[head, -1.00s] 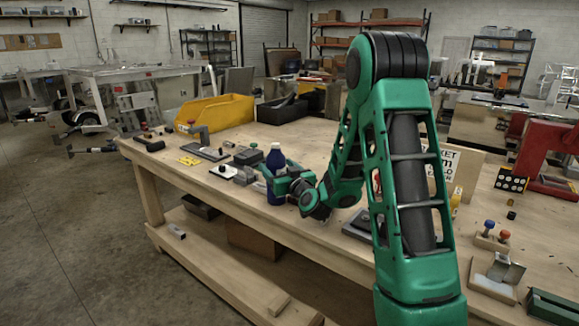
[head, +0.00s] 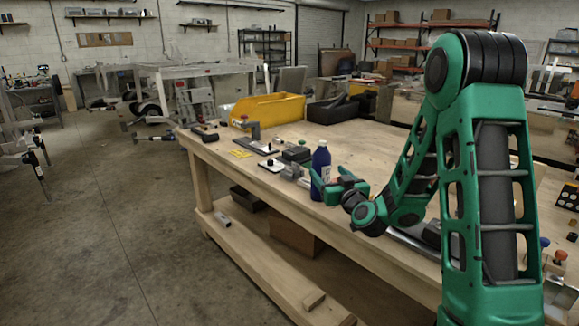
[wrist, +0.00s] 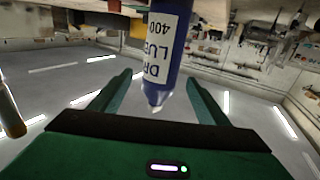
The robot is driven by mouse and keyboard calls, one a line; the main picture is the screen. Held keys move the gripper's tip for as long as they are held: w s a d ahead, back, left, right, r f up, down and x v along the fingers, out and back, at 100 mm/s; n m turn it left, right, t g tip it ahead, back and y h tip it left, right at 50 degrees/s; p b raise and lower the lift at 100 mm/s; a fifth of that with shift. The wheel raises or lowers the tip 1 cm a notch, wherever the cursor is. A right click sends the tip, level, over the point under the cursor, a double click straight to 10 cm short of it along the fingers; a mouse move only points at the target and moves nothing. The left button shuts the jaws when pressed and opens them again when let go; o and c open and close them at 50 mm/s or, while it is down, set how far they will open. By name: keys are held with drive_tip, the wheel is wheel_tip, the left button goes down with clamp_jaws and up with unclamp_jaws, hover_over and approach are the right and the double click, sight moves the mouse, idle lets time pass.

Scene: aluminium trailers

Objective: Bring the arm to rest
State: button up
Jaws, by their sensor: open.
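My gripper (head: 332,187) is open at the end of my green arm, close to a blue bottle (head: 320,168) near the front edge of the workbench. In the wrist view, the open green fingers (wrist: 158,98) lie on either side of the bottle (wrist: 165,50), with gaps visible on both sides. That view is upside down, so the bottle's cap end points down in it. The bottle has a white label and stands upright on the bench. I cannot tell from the head view how deep it sits between the fingers.
The wooden workbench (head: 345,140) carries a yellow bin (head: 268,108), black clamp-like tools and small parts behind the bottle. A lower shelf (head: 262,262) runs beneath it. Open concrete floor (head: 110,230) lies to the left.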

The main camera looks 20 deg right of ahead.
drive_tip(key=shift+s+a+r+y, duration=0.1)
drive_tip(key=shift+a+y, duration=0.3)
drive_tip(key=s+a+n+g+y, duration=0.3)
drive_tip(key=s+a+g, duration=0.1)
drive_tip(key=a, duration=0.3)
drive_tip(key=s+a+f+g, duration=0.2)
drive_tip(key=s+g, duration=0.3)
drive_tip(key=s, duration=0.5)
drive_tip(key=s+d+m+g+h, duration=0.2)
drive_tip(key=s+d, duration=0.3)
drive_tip(key=s, duration=0.6)
drive_tip(key=s+d+m+g+h, duration=0.2)
drive_tip(key=s+d+m+g, duration=0.2)
drive_tip(key=s, duration=0.8)
drive_tip(key=shift+s+d+f+g, duration=0.15)
drive_tip(key=shift+d+f+g, duration=0.2)
drive_tip(key=shift+d, duration=0.9)
drive_tip(key=s+d+m, duration=0.1)
drive_tip(key=s, duration=0.2)
drive_tip(key=s+d+m+g, duration=0.1)
drive_tip(key=s, duration=0.2)
drive_tip(key=s+d+m+g, duration=0.1)
drive_tip(key=s+d, duration=0.1)
drive_tip(key=s, duration=0.2)
drive_tip(key=shift+f+g+y, duration=0.25)
drive_tip(key=shift+f+y, duration=0.15)
drive_tip(key=shift+c, duration=0.2)
